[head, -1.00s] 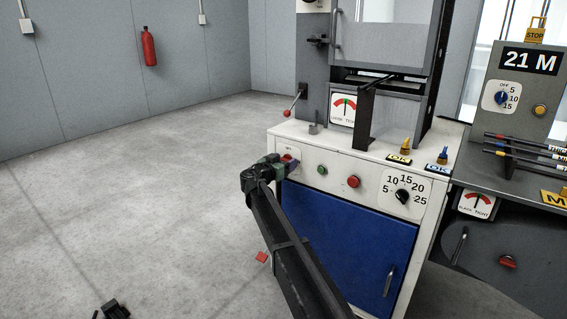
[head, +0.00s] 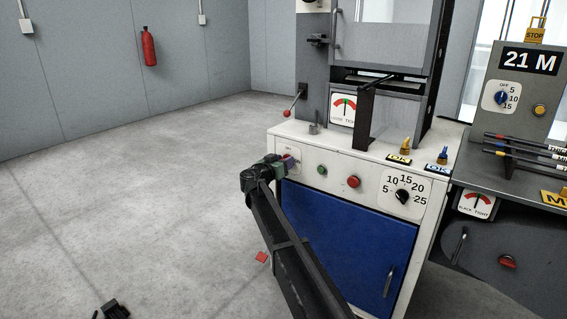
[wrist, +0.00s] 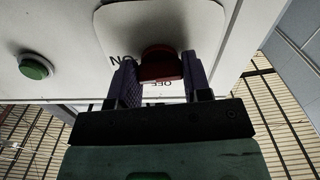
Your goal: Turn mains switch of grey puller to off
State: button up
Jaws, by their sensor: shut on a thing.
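The mains switch is a red knob (wrist: 160,64) on a white plate (wrist: 190,20) marked ON and OFF; the lettering appears upside down in the wrist view. My gripper (wrist: 160,82) has its two purple-grey fingers on either side of the knob and is shut on it. In the head view my gripper (head: 290,161) is at the upper left of the white cabinet front (head: 335,184) and mostly hides the switch there.
A green button (head: 322,170), a red button (head: 354,181) and a numbered dial (head: 403,197) lie to the right of the switch. A blue door (head: 345,235) is below. A red-tipped lever (head: 287,112) sticks out above. The floor at left is mostly clear.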

jog(key=shift+n, duration=8.1)
jog(key=o, duration=0.9)
jog(key=v, duration=1.1)
